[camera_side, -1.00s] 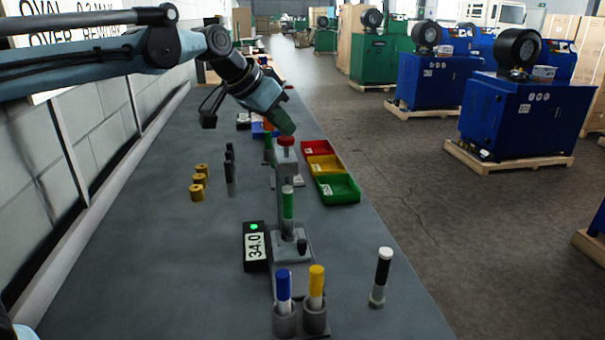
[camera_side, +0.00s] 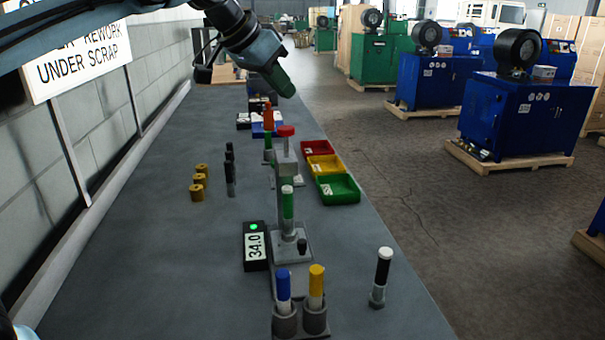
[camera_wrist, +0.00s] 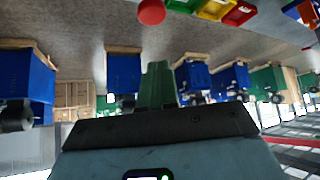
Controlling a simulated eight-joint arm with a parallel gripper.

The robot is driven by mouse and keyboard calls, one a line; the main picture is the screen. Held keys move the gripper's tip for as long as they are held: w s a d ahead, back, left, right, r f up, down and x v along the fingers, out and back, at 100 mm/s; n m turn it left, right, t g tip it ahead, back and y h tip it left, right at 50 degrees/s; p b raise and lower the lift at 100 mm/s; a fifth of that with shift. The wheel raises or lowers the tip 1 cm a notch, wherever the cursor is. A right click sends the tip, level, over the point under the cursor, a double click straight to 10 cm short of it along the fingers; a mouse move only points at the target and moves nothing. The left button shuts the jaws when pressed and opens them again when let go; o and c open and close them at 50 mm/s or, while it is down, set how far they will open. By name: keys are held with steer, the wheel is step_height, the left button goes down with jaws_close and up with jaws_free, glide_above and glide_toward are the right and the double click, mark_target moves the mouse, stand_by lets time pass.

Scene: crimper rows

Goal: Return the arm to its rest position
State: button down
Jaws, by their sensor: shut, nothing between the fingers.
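My gripper (camera_side: 283,84) is in the air above the far part of the grey bench (camera_side: 150,265), up and behind the press with the red knob (camera_side: 286,131). Its green fingers are shut with nothing held between them. In the wrist view my gripper (camera_wrist: 157,68) points out over the room, fingers together, and the red knob (camera_wrist: 151,11) shows at the top edge. The rest position itself is not marked in any view.
Red (camera_side: 316,148), yellow (camera_side: 324,165) and green (camera_side: 338,188) bins stand right of the press. A display (camera_side: 255,246) reads 34.0. Blue-topped (camera_side: 283,285), yellow-topped (camera_side: 316,281) and black (camera_side: 382,268) pieces stand in front. Brass rings (camera_side: 198,187) sit left. A wall runs along the left.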

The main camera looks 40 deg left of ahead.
steer(key=shift+r, duration=0.35)
steer(key=s+a+f+n+y, duration=0.1)
steer(key=s+a+f, duration=0.1)
steer(key=s+f, duration=0.9)
steer(key=s+a+f+n+y, duration=0.1)
steer(key=s+f+n, duration=0.1)
steer(key=s+f, duration=0.8)
steer(key=shift+s+a+f+g, duration=0.3)
steer(key=shift+s+a+f, duration=0.05)
steer(key=shift+f, duration=0.1)
